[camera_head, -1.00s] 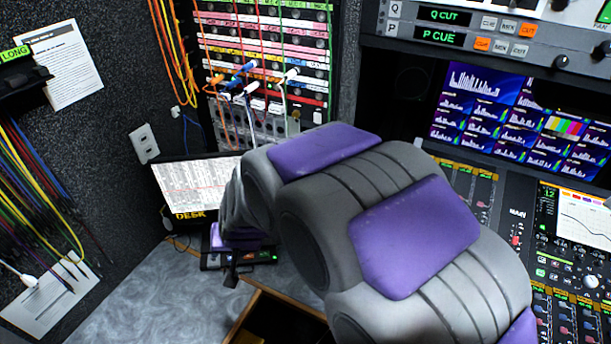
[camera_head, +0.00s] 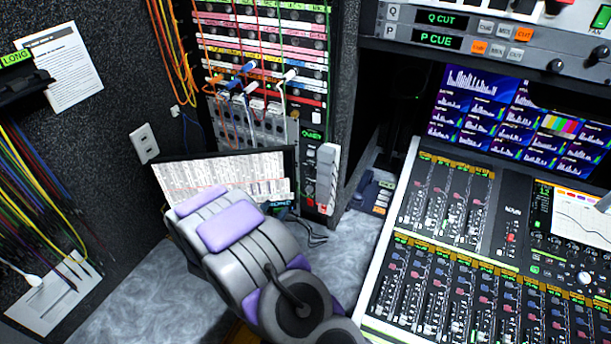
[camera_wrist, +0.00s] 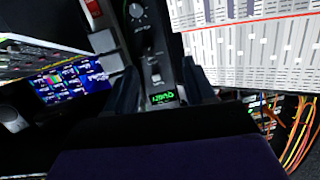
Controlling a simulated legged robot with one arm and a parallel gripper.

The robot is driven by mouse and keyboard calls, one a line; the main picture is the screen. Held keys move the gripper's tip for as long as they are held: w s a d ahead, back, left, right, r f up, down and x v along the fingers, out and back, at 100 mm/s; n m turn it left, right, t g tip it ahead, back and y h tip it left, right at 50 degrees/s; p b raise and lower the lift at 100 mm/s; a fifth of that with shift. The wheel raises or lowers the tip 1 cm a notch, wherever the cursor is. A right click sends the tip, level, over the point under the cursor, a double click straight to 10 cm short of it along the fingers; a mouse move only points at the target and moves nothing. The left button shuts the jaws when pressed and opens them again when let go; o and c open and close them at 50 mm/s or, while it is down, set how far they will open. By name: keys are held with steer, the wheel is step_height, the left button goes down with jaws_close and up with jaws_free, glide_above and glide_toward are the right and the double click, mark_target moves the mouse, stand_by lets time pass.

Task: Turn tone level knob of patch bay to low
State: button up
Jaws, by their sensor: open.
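The patch bay (camera_head: 262,65) stands at the back in the head view, with rows of labelled jacks and plugged cables. At its lower right is a narrow dark panel (camera_head: 311,160) with a green display and small knobs. In the wrist view this panel appears rotated, with its green display (camera_wrist: 163,97), a round knob (camera_wrist: 136,11) and a smaller knob-like control (camera_wrist: 155,77). The labels are too small to read, so I cannot tell which is the tone level knob. My gripper (camera_wrist: 160,68) is open and empty, its dark fingers either side of the panel. The head view hides its fingertips.
A screen (camera_head: 225,180) stands left of the panel, close to my arm. A mixing console (camera_head: 450,240) fills the right, with monitors (camera_head: 510,115) above. Orange and other cables hang near the patch bay. The grey desk (camera_head: 130,300) has bare room at the left.

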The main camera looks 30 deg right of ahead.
steer(key=s+d+h, duration=0.1)
steer(key=s+h, duration=0.1)
steer(key=b, duration=0.2)
glide_toward(308, 174)
steer(key=x, duration=0.8)
steer(key=shift+w+d, duration=0.15)
steer(key=shift+d, duration=0.05)
jaws_close()
stand_by(0.4)
